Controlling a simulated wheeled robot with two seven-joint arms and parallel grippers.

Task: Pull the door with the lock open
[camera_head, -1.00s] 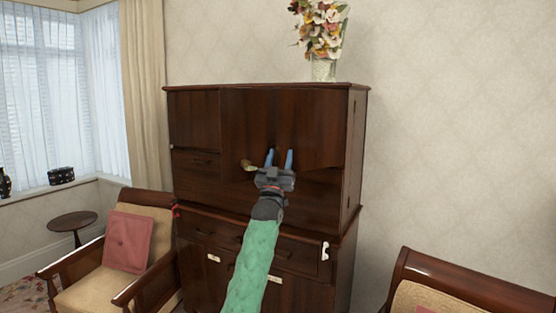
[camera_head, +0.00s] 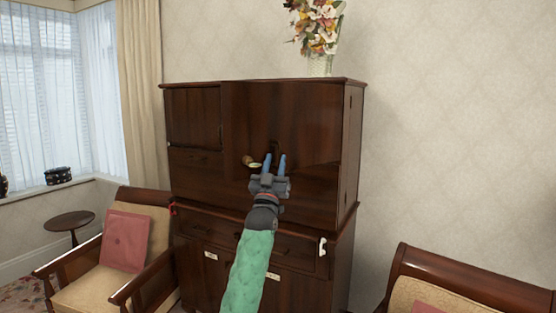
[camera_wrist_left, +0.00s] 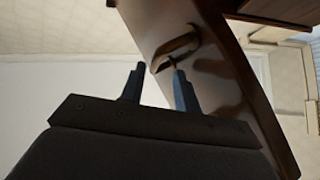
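The dark wooden cabinet (camera_head: 345,150) stands against the wall. Its large upper door panel (camera_head: 290,110) carries a small dark handle (camera_head: 273,146) near its lower middle. My left gripper (camera_head: 274,160) is open in front of it, with two blue fingers just below the handle in the head view. In the left wrist view the fingers (camera_wrist_left: 160,72) point at a curved handle (camera_wrist_left: 178,46) on a glossy brown panel (camera_wrist_left: 215,85). A small piece like a key or lock sits by the handle. Contact cannot be told. The right gripper is out of view.
A small round brown and yellowish object (camera_head: 250,161) shows left of my fingers. An armchair with a pink cushion (camera_head: 125,241) stands left, another chair (camera_head: 450,275) right. A flower vase (camera_head: 319,64) stands on the cabinet. The wall right of the cabinet is clear.

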